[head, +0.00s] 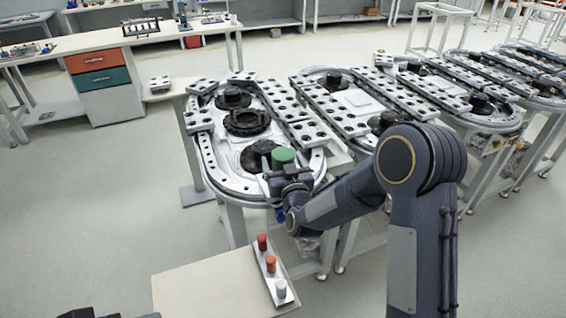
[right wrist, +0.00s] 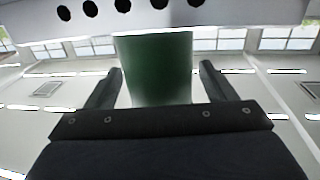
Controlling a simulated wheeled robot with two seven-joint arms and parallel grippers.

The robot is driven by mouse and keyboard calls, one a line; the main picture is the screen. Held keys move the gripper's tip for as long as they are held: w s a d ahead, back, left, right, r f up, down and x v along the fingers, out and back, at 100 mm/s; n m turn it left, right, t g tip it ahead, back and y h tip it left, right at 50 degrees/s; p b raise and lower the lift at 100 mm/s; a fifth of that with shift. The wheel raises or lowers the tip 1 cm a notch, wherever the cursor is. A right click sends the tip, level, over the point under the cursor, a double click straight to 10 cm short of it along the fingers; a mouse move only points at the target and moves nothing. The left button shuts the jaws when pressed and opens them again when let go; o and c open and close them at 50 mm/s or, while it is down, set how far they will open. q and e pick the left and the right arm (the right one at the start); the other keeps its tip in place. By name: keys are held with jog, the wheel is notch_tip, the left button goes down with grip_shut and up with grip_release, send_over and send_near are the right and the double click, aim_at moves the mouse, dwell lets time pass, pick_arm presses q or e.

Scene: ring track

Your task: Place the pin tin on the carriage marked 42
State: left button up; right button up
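A green tin (head: 283,157) stands at the near end of the closest ring track, beside a round black carriage (head: 259,156). My right gripper (head: 280,176) is at the tin. In the right wrist view the green tin (right wrist: 155,68) is between the two fingers (right wrist: 160,72), with a narrow gap at the right finger, so the gripper looks open around it. The tin's underside is hidden in the head view. Two more black carriages (head: 247,122) (head: 232,98) sit further along this track. No carriage number is readable. Dark parts at the bottom left edge may be my left gripper (head: 95,314).
A beige table (head: 200,290) in front carries a narrow rack with a red tin (head: 262,242), an orange tin (head: 271,264) and a whitish tin (head: 281,288). Perforated metal blocks (head: 309,134) line the track. Several similar tracks (head: 400,100) stand to the right. Floor at left is clear.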

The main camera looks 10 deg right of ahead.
jog(key=shift+r, duration=0.2)
jog(key=shift+s+f, duration=0.15)
jog(key=shift+s, duration=0.2)
jog(key=s+d+g+y+b, duration=0.1)
jog(key=s+g, duration=0.3)
jog(key=s, duration=0.8)
jog(key=s+d+m+g+y, duration=0.1)
jog(key=s+d+g, duration=0.3)
jog(key=s, duration=0.9)
jog(key=s+d+m+g+b, duration=0.1)
jog(key=s+d+g, duration=0.2)
jog(key=s, duration=1)
jog(key=shift+g+y+b, duration=0.3)
jog(key=shift+g+y, duration=0.1)
jog(key=shift+g, duration=0.3)
jog(key=shift+d+f, duration=0.1)
